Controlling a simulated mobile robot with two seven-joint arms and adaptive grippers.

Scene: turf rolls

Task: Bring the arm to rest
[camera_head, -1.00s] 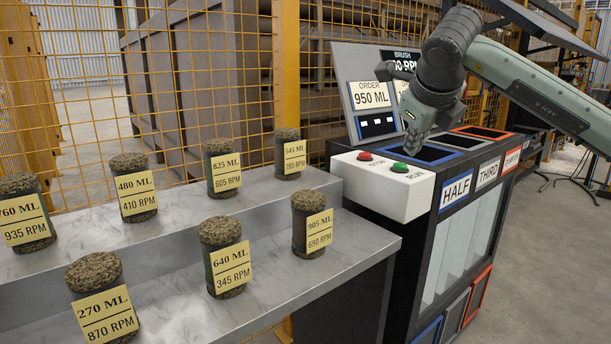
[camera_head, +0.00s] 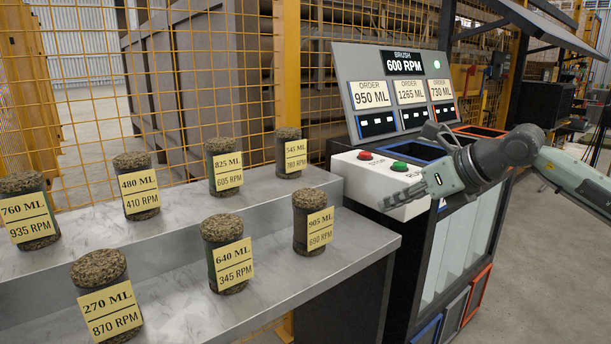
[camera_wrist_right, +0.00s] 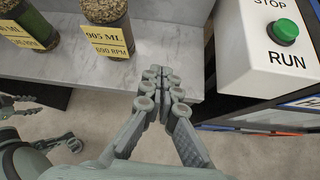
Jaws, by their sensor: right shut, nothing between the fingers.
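My right gripper (camera_head: 390,203) is shut and empty in the head view, its arm coming in from the right. It hangs in front of the white button box (camera_head: 370,184), fingers pointing left and down. In the right wrist view its fingertips (camera_wrist_right: 157,73) are together over the front edge of the grey shelf, beside the turf roll marked 905 ML (camera_wrist_right: 106,38). Grey jointed parts at the lower left of the wrist view look like my left gripper (camera_wrist_right: 62,143); whether it is open is unclear. The head view does not show it.
Several labelled turf rolls, such as 640 ML (camera_head: 227,256), stand on the two-level grey shelf (camera_head: 290,285). The box carries a red button (camera_head: 365,155) and a green RUN button (camera_head: 399,166). The order panel (camera_head: 408,92) stands behind. Right floor is clear.

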